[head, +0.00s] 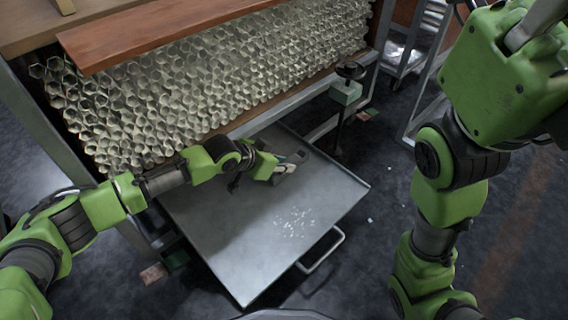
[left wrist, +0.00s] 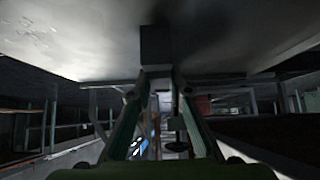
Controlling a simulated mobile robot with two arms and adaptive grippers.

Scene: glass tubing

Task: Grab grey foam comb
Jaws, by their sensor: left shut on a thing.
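My left gripper (head: 287,167) is low over the grey metal tray (head: 225,235), near its back edge. A small dark grey block, which looks like the foam comb (head: 301,156), is at its fingertips. The left wrist view shows the same block as a dark shape, the comb (left wrist: 155,45), at the ends of the two converging fingers of my left gripper (left wrist: 161,78). The gripper is shut on it. The comb's teeth cannot be made out. My right arm stands at the right of the head view, and its gripper is out of the picture.
A rack of stacked glass tubes (head: 200,85) stands behind the tray, under a reddish wooden board (head: 165,32). White shards (head: 293,222) lie on the tray's front right part. A green clamp-like fitting (head: 346,92) stands at the rack's right end. The tray's left part is clear.

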